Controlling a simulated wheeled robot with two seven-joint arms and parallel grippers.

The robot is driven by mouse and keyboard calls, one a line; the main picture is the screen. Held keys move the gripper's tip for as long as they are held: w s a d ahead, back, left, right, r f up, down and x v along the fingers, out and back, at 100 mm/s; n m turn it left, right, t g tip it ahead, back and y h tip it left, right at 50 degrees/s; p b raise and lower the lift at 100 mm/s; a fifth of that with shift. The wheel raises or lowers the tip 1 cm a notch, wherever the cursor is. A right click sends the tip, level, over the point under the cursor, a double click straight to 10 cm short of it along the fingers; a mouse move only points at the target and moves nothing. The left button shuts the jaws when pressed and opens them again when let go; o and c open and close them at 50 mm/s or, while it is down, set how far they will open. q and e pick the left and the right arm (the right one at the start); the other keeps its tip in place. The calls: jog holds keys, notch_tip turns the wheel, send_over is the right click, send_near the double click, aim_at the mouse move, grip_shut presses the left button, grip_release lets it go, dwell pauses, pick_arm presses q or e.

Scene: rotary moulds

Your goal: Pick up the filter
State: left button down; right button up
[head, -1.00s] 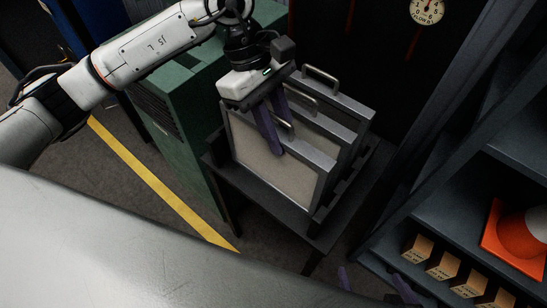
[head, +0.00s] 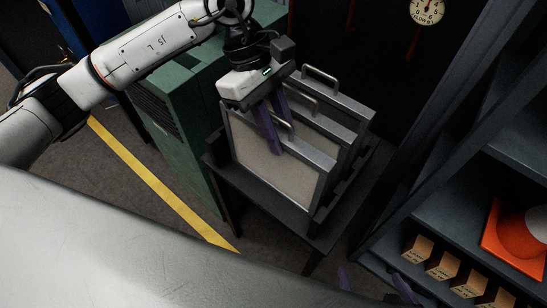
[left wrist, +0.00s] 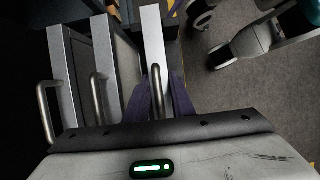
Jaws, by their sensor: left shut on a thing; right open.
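Three flat filters with grey metal frames stand upright side by side in a dark rack (head: 262,207). The front filter (head: 285,175) has a pale panel and a bar handle on its top edge. My left gripper (head: 280,138) points down at this filter, its purple fingers shut on the handle. In the left wrist view the handle (left wrist: 157,92) runs between the fingers, above the front filter's top edge (left wrist: 152,38). The filter still stands in the rack. The middle filter (head: 345,140) and back filter (head: 355,105) are behind. My right gripper (head: 373,284) is open and empty at the bottom edge, mostly cut off.
A green cabinet (head: 170,120) stands left of the rack. A dark shelf unit (head: 440,215) on the right holds several small boxes (head: 443,265) and an orange item (head: 510,240). A round dial (head: 428,10) hangs on the back wall. Floor with a yellow line (head: 160,180) lies left.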

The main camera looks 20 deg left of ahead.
pick_arm(q)
jog(key=shift+r, duration=0.15)
notch_tip(320, 180, up, 26)
jog(key=p, duration=0.5)
dwell(0.9)
dwell(0.9)
